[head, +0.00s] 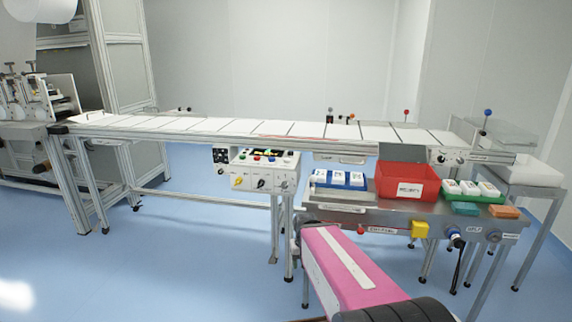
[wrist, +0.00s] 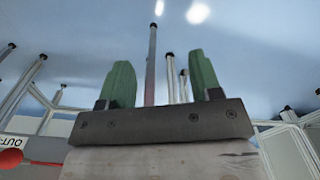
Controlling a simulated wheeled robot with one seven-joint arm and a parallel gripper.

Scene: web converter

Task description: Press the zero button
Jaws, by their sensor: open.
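A white control box (head: 265,172) hangs under the conveyor's front edge in the head view. Its sloped top carries several small coloured buttons (head: 262,154), and its front has yellow and dark knobs. The lettering is too small to read, so I cannot tell which button is zero. My gripper (wrist: 160,75) shows in the wrist view with two green fingers wide apart and nothing between them. In the head view my pink arm reaches up from the bottom, its far end just right of and below the control box. The gripper itself cannot be made out there.
A long conveyor (head: 290,130) carries white sheets. On the right a bench holds a blue tray (head: 340,186), a red bin (head: 385,182) and a green tray (head: 500,198). The blue floor (head: 180,260) at left is clear.

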